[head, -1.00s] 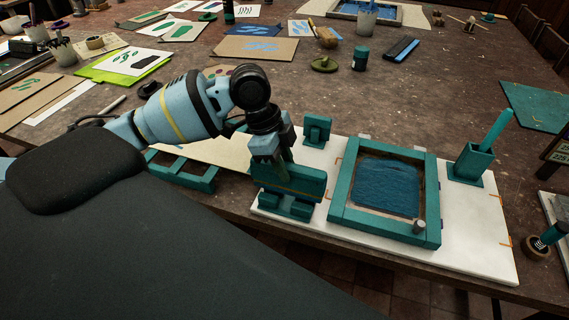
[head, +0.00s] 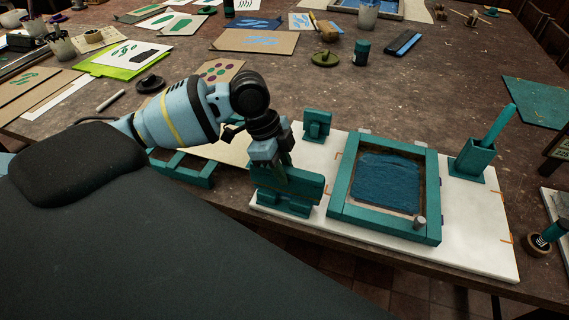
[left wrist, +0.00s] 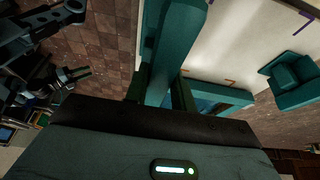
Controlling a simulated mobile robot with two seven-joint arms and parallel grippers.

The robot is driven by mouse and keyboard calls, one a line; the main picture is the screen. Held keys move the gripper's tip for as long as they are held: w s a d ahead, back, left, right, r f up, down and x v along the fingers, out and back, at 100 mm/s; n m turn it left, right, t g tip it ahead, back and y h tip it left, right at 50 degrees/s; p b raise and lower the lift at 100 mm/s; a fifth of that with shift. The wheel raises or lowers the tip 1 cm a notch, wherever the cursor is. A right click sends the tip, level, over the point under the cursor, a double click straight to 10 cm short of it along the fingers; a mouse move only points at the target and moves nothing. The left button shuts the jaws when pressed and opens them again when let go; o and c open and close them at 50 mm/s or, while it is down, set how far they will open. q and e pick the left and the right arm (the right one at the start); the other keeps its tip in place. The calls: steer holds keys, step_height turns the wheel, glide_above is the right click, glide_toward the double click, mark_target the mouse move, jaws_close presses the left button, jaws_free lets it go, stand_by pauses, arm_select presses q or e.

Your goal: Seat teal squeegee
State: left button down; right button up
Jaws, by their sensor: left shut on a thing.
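The teal squeegee (head: 303,184), a broad flat block, is upright in my left gripper (head: 272,172). The gripper is shut on its upper part. The squeegee is at the teal holder (head: 284,208) on the near left of the white board; its lower edge is hidden among the holder's blocks, so I cannot tell if it rests fully down. In the left wrist view the squeegee (left wrist: 168,62) runs up from between the fingers, with the board's edge beside it.
A teal screen frame (head: 338,190) with blue mesh lies just right of the holder. A small teal stand (head: 317,124) is behind it. A teal cup with a stick (head: 474,160) stands at the board's right. An open teal rack (head: 190,171) lies left.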

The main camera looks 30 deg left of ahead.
arm_select(q)
steer(key=shift+f, duration=0.7)
steer(key=c, duration=1.1)
jaws_free()
steer(key=shift+v, duration=4)
steer(key=shift+f, duration=0.1)
